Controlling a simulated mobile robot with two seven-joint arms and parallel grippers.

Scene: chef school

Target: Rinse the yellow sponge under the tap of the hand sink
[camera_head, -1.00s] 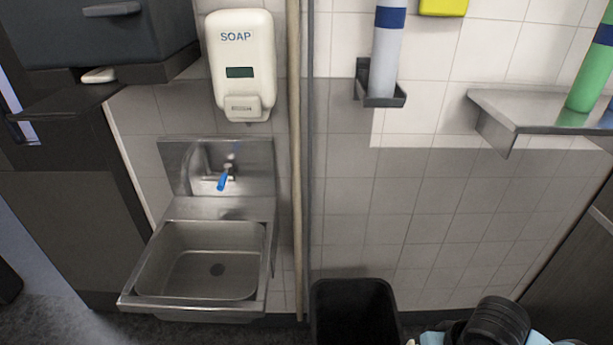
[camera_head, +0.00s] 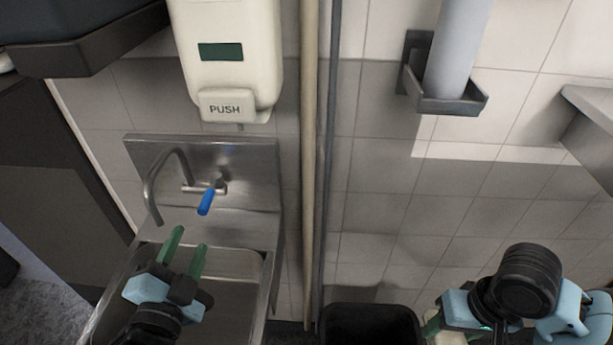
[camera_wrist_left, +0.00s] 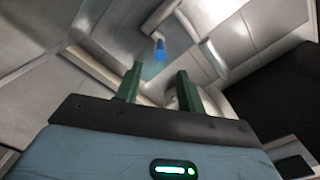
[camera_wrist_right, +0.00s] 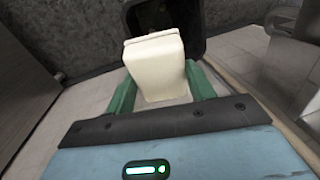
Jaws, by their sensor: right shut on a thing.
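The hand sink (camera_head: 267,300) stands against the wall at the left of the head view. Its curved metal tap (camera_head: 152,190) has a blue lever (camera_head: 206,202), which also shows in the left wrist view (camera_wrist_left: 160,50). No water shows. My left gripper (camera_head: 190,241) is open and empty over the basin, its fingers pointing towards the lever but apart from it. My right gripper (camera_head: 440,312) is at the lower right, beyond the bin. In the right wrist view it is shut on a pale yellow block, the sponge (camera_wrist_right: 157,68). Only a bit of the sponge shows in the head view (camera_head: 432,326).
A soap dispenser (camera_head: 225,60) hangs above the sink. Vertical pipes (camera_head: 310,150) run right of the sink. A black bin (camera_head: 370,322) stands between my grippers, below. A wall holder with a tube (camera_head: 447,100) and a metal shelf (camera_head: 592,105) are at the right.

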